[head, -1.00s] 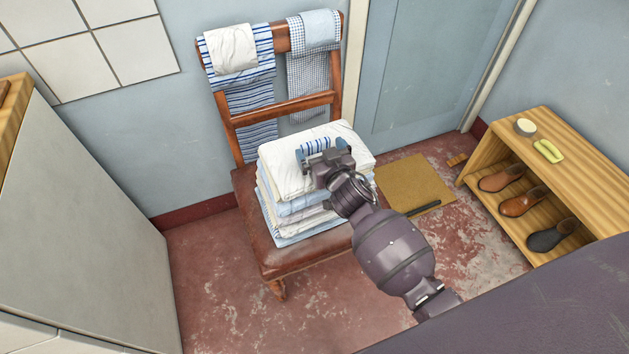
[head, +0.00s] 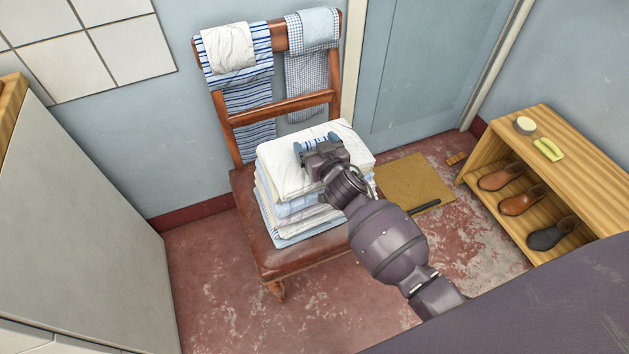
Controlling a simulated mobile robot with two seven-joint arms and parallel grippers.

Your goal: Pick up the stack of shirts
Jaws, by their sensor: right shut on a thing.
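The stack of shirts (head: 284,171) is a neat pile of folded white, pale blue and striped cloth. It rests on the dark leather seat of a wooden chair (head: 272,258). My right gripper (head: 318,146) is over the top of the stack, reaching in from the lower right. The gripper and wrist hide part of the top and right side. My left gripper does not show.
Striped and checked cloths (head: 243,80) hang over the chair back. A wooden shoe rack (head: 560,135) with several shoes stands at the right, a tin (head: 525,125) and a yellow-green item (head: 548,150) on top. A brown mat (head: 415,184) lies by the door. A pale cabinet (head: 75,220) stands left.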

